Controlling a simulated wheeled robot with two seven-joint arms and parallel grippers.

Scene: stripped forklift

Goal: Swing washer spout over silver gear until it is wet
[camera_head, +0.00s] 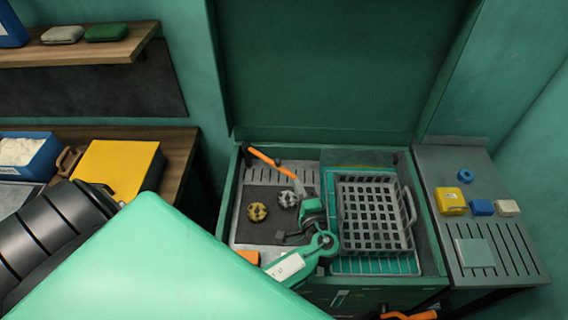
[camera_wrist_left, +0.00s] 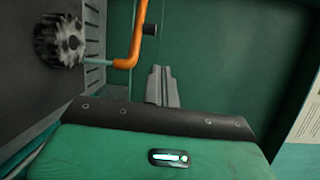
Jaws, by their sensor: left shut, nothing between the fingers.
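The washer (camera_head: 238,190) stands open, its large lid raised at the back. Its orange spout (camera_head: 265,155) reaches from the left rear over the tray, and also shows in the left wrist view (camera_wrist_left: 136,38). A thin pale stream runs from its tip to the silver gear (camera_head: 288,198), which sits on the dark tray and also shows in the wrist view (camera_wrist_left: 60,42). A brass gear (camera_head: 257,211) lies left of it. My left gripper (camera_wrist_left: 162,72) is shut and empty, apart from the spout; it is small in the head view (camera_head: 301,190). My right gripper is not in view.
A grey basket (camera_head: 375,215) fills the washer's right half. A side shelf (camera_head: 480,240) holds a yellow block (camera_head: 450,201) and small blue and white pieces. A wooden table with a yellow box (camera_head: 115,168) and a blue bin (camera_head: 30,155) stands at the left.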

